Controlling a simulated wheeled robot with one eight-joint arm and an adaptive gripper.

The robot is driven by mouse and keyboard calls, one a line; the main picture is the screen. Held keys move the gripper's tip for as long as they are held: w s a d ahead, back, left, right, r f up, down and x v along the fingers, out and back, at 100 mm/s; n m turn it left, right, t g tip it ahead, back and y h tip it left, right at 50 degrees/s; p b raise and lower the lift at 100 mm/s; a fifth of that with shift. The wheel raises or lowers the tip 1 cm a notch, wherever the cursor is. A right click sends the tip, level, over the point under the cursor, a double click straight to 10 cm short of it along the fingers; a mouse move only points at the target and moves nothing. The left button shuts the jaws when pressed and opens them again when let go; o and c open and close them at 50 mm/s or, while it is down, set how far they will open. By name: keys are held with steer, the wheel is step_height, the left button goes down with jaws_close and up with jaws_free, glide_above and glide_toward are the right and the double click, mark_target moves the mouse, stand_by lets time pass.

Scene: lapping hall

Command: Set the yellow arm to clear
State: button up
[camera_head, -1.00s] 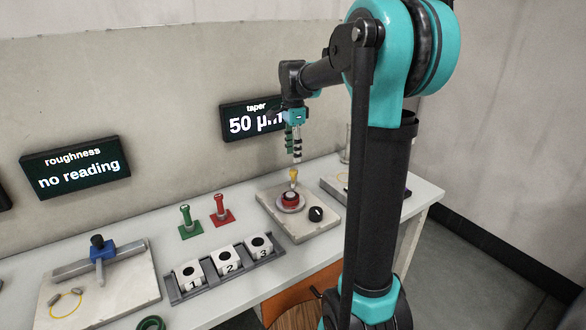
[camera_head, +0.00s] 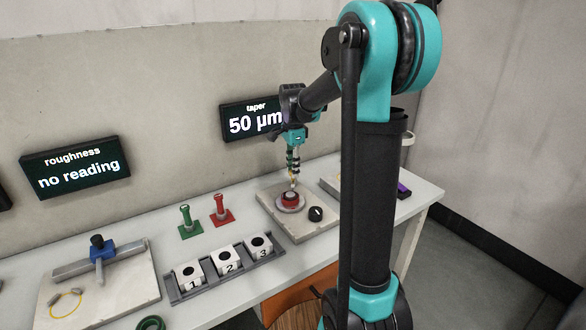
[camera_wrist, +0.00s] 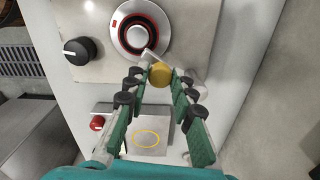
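The yellow arm shows as a yellow knob (camera_wrist: 160,74) on a short grey lever beside the red-ringed spindle (camera_wrist: 140,30) in the wrist view. In the head view the spindle (camera_head: 291,199) sits on a pale plate, and my gripper hides most of the yellow arm. My gripper (camera_wrist: 162,78) is open, pointing down, with the yellow knob between its fingertips. A gap shows on both sides of the knob, and the fingers do not appear to touch it. No clear mark is readable on the plate.
A black dial (camera_head: 316,214) stands on the plate close to the spindle. Numbered blocks in a grey rack (camera_head: 228,270), a green stand (camera_head: 187,222) and a red stand (camera_head: 221,211) are to the left. The taper display (camera_head: 250,119) reads 50 µm; the roughness display (camera_head: 76,168) shows no reading.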

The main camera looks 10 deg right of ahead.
jaws_close()
steer(key=shift+d, duration=0.15)
steer(key=w+d+n, duration=0.2)
steer(key=d+n, duration=0.4)
steer(key=n, duration=0.5)
steer(key=shift+d, duration=0.2)
stand_by(0.7)
steer(key=o, duration=0.6)
jaws_free()
steer(key=shift+r, duration=0.15)
